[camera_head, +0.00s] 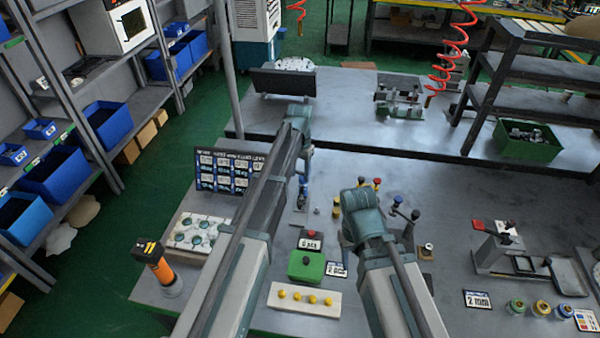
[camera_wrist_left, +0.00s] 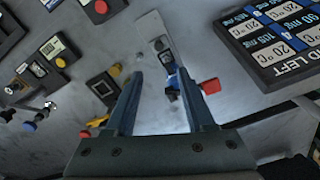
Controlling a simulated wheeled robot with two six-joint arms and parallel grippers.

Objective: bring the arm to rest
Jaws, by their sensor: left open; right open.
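My left gripper (camera_wrist_left: 160,75) is open in the left wrist view, with its two fingers apart and nothing held. A small blue fitting (camera_wrist_left: 170,82) on a pale plate shows beyond and between the fingers; I cannot tell how far off it is. In the head view my left arm (camera_head: 255,205) reaches in from the left over the bench, and its wrist end (camera_head: 303,160) points down near the small blue fitting (camera_head: 303,190). My right arm (camera_head: 385,275) reaches in at the lower middle. Its teal joint (camera_head: 362,215) hides the right gripper's jaws.
A dark label board (camera_head: 228,170), a green box (camera_head: 306,266), a white strip with yellow knobs (camera_head: 304,297) and blue-knobbed levers (camera_head: 407,225) stand close around the arms. An orange-handled tool (camera_head: 160,265) stands at left. Some bench between the levers and the right-hand fixture (camera_head: 500,250) is clear.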

